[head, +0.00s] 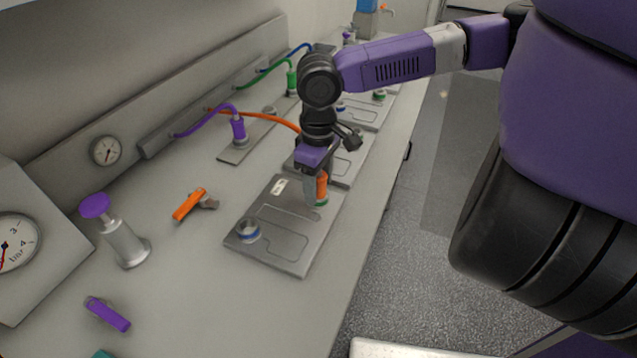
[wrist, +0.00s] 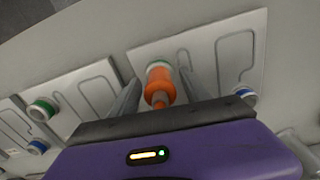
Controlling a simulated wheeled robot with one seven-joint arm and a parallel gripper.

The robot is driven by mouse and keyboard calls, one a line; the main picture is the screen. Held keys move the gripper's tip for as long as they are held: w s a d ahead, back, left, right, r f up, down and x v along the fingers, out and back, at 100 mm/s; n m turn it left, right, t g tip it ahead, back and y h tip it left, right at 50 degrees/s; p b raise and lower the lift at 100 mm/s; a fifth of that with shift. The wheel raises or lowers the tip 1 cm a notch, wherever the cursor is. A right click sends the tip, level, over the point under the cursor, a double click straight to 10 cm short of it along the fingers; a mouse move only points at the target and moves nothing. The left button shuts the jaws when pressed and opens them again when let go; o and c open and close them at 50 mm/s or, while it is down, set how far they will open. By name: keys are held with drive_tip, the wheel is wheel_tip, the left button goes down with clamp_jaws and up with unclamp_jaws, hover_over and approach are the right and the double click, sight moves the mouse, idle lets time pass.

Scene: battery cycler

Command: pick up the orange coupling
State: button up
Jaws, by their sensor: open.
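The orange coupling (head: 321,187) stands upright on a green-ringed port of the nearest grey plate (head: 272,257), at the plate's far right. An orange hose runs from the back panel toward it and passes behind my wrist. In the wrist view the coupling (wrist: 160,85) lies between the two fingers. My gripper (head: 315,190) points down at the coupling and is open, with a finger on each side of it. In the wrist view my gripper (wrist: 157,90) shows gaps between the coupling and both fingers. Part of the coupling is hidden behind a finger in the head view.
A blue-ringed port (head: 248,231) is on the same plate. The bench's front right is clear.

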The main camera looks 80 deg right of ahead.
clamp_jaws()
drive_tip(key=shift+r, duration=0.1)
idle(0.3)
wheel_tip(320, 180, up, 20)
drive_tip(key=shift+p, duration=0.35)
drive_tip(key=c, duration=0.6)
unclamp_jaws()
clamp_jaws()
